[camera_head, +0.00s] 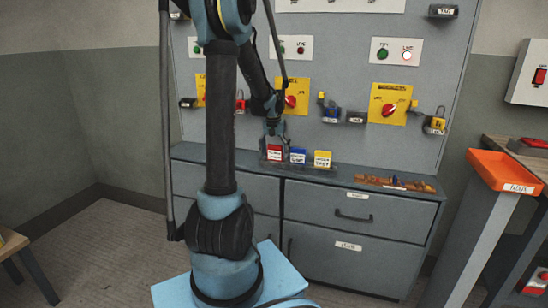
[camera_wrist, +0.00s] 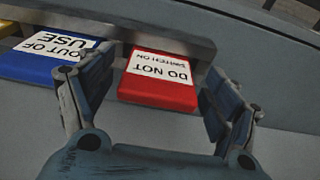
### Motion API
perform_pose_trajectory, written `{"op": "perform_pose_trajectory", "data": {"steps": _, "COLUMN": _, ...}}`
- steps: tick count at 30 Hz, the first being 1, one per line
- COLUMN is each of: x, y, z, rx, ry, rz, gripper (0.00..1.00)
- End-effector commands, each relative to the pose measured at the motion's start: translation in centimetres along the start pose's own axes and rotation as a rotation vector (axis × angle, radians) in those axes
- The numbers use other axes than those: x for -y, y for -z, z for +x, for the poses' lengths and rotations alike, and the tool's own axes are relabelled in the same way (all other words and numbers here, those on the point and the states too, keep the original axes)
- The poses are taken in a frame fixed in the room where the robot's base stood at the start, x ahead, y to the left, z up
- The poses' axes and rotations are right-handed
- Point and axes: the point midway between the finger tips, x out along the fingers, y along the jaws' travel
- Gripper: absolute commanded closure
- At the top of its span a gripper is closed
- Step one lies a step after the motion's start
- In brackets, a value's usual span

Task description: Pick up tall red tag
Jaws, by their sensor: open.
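The red tag (camera_wrist: 158,92) has a white label reading "DO NOT SWITCH ON", upside down in the wrist view. In the head view the red tag (camera_head: 274,153) stands at the left end of a row of tags on the cabinet ledge. My gripper (camera_wrist: 150,100) is open, with one finger on each side of the red tag's lower part as the picture shows it. I cannot tell whether either finger touches it. In the head view my gripper (camera_head: 273,132) is just above the red tag, its fingers small and partly unclear.
A blue tag (camera_wrist: 55,55) reading "OUT OF USE" sits close beside the red one; it also shows in the head view (camera_head: 298,156). A yellow tag (camera_head: 322,159) stands right of it. A shallow tray (camera_head: 385,182) lies further right. An orange tray (camera_head: 512,172) is at the right.

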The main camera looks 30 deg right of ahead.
Motion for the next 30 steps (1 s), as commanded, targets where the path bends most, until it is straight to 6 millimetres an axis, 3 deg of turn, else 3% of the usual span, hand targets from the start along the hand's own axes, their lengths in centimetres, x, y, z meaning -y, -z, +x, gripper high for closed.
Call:
{"op": "perform_pose_trajectory", "data": {"steps": 1, "x": 0.0, "y": 0.0, "z": 0.0, "rx": 0.000, "ry": 0.000, "rz": 0.000, "gripper": 0.18}}
{"op": "perform_pose_trajectory", "data": {"steps": 6, "x": 0.0, "y": 0.0, "z": 0.0, "rx": 0.000, "ry": 0.000, "rz": 0.000, "gripper": 0.57}}
{"op": "perform_pose_trajectory", "data": {"steps": 7, "x": 0.0, "y": 0.0, "z": 0.0, "rx": 0.000, "ry": 0.000, "rz": 0.000, "gripper": 0.59}}
{"op": "perform_pose_trajectory", "data": {"steps": 20, "x": 0.0, "y": 0.1, "z": -0.5, "rx": 0.000, "ry": 0.000, "rz": 0.000, "gripper": 0.59}}
{"op": "perform_pose_trajectory", "data": {"steps": 30, "x": 0.0, "y": 0.8, "z": -5.5, "rx": 0.000, "ry": 0.000, "rz": 0.000, "gripper": 0.59}}
